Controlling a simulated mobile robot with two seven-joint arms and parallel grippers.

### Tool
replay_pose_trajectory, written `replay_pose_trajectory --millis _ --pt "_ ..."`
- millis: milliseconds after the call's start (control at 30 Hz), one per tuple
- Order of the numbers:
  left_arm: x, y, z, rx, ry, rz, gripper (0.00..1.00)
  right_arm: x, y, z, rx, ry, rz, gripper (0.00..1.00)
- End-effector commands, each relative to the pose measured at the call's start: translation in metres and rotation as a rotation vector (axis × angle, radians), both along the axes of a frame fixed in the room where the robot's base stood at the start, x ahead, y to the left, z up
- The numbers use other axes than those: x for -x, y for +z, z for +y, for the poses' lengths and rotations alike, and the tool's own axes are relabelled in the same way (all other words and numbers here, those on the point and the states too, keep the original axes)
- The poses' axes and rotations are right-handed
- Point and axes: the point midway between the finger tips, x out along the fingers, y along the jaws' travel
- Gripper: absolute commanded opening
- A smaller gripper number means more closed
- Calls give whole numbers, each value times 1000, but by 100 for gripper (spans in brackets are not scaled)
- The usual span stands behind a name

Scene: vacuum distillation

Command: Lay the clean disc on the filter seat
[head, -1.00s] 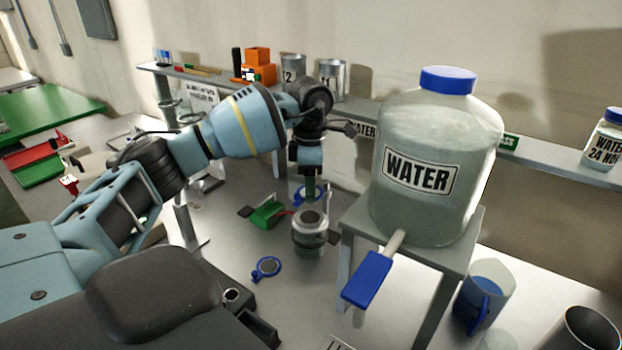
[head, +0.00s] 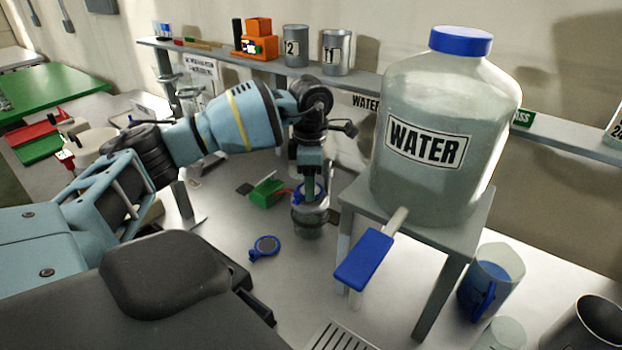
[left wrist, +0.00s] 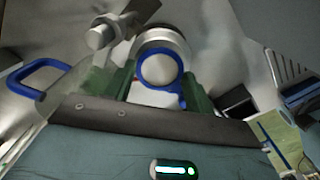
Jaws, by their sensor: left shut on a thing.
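My left gripper (head: 308,193) is shut on the clean disc, a pale disc with a blue rim and tab (head: 297,191). In the left wrist view the disc (left wrist: 160,70) shows between the green fingers, its tab between them too. The filter seat is the top of a round glass-and-metal vessel (head: 309,224), right under the gripper. In the wrist view a round metal rim (left wrist: 163,36) shows behind the disc. I cannot tell whether disc and seat touch. A second blue-rimmed disc with a dark grey face (head: 266,245) lies on the table. My right gripper is out of view.
A large water bottle (head: 440,130) stands on a metal stand (head: 355,205) close right of the vessel; its blue tap lever (head: 363,260) juts forward. A green block (head: 267,192) lies behind left. A blue-handled jug (head: 490,283) is at right.

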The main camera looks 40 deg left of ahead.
Motion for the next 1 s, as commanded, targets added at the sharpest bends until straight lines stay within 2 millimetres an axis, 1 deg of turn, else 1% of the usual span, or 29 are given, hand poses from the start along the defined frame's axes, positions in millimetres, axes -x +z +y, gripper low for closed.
replay_pose_trajectory --millis 833,867,1000 --pt "0 -13 0 0 0 1 33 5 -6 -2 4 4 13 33" --pt "0 -13 0 0 0 0 57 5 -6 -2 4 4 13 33" --pt "0 -12 0 0 0 0 75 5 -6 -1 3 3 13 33"
